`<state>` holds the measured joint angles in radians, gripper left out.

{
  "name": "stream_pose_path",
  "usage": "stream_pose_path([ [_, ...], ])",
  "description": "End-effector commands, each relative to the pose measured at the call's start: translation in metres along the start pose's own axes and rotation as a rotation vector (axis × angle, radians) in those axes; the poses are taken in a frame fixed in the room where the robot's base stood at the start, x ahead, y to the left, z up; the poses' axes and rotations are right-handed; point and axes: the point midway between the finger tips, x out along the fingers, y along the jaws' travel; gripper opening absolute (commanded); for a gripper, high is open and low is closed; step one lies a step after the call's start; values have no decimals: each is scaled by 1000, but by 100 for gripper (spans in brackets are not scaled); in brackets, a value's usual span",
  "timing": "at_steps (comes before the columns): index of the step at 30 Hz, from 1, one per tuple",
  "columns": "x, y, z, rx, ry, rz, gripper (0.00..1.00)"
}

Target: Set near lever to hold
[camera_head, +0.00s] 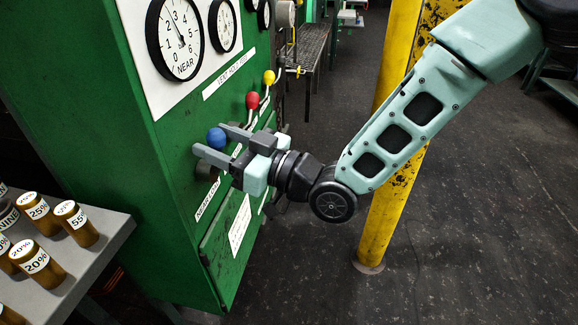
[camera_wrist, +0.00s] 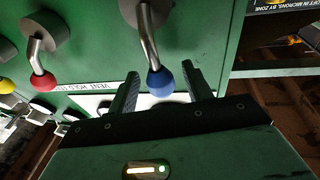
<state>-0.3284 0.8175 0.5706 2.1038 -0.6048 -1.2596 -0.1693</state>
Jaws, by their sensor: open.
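The nearest lever has a blue ball knob (camera_head: 215,138) and comes out of the green cabinet face. In the wrist view the blue knob (camera_wrist: 160,82) hangs on a bent metal rod (camera_wrist: 148,42), between my two fingers. My gripper (camera_head: 209,139) is open, with a finger on either side of the knob; I cannot tell whether either finger touches it. Beyond it are a red-knobbed lever (camera_head: 253,100) and a yellow-knobbed lever (camera_head: 268,77). A white label (camera_head: 228,74), reading vent, hold and load, is above the levers, partly hidden in the wrist view.
The green cabinet (camera_head: 95,110) carries dial gauges, the nearest one (camera_head: 175,40) marked NEAR. A grey table (camera_head: 85,265) with several labelled brown cylinders stands at lower left. A yellow post (camera_head: 382,225) stands behind my arm. The dark floor at right is mostly open.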

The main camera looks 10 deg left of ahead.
Motion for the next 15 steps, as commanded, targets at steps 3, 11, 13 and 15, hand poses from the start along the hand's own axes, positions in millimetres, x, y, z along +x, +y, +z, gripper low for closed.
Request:
stream_pose_path([
  [3, -17, 1, 1, -1, -2, 3, 50],
  [11, -77, 2, 2, 0, -4, 4, 50],
  [13, -94, 2, 2, -1, -4, 4, 50],
  [15, -110, 1, 2, -1, -3, 4, 50],
])
